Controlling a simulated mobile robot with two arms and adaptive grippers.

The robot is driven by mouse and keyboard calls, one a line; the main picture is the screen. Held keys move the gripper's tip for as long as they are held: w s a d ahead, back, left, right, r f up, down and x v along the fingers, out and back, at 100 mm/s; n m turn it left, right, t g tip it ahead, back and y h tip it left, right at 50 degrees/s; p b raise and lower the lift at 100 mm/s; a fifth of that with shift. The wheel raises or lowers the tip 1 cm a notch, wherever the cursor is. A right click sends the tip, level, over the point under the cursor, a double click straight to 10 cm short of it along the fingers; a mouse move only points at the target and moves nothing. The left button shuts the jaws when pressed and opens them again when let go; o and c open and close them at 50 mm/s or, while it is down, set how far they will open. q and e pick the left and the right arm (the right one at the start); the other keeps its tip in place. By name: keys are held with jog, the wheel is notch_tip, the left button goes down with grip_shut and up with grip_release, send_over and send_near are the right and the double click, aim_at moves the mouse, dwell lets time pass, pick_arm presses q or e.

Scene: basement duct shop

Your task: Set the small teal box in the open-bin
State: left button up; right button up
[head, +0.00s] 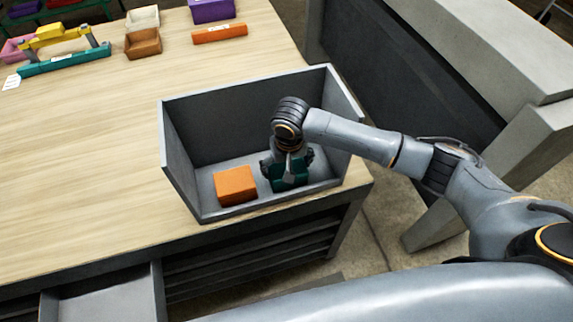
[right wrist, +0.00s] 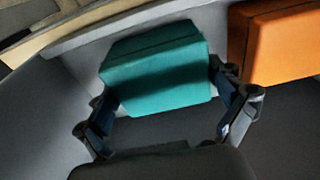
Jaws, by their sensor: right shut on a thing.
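The small teal box (head: 290,176) is inside the grey open-bin (head: 220,125), on the right side of its floor. My right gripper (head: 287,165) reaches down into the bin and is shut on the box. The right wrist view shows the teal box (right wrist: 155,72) between the two fingers of my right gripper (right wrist: 165,95). Whether its underside touches the bin floor is hard to tell. My left gripper is not in view.
An orange box (head: 236,186) lies in the bin, left of the teal box; it also shows in the right wrist view (right wrist: 280,45). The bin stands at the corner of the wooden table (head: 80,170). Several coloured blocks and small bins lie along the back. The table left of the bin is clear.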

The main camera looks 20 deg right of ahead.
jog(key=o, duration=1.1)
jog(key=shift+f, duration=0.1)
jog(key=r, duration=0.4)
jog(key=s+r, duration=0.1)
jog(key=r, duration=0.7)
jog(key=shift+s+r+b, duration=0.1)
jog(key=shift+s+b, duration=0.2)
jog(key=shift+b, duration=0.05)
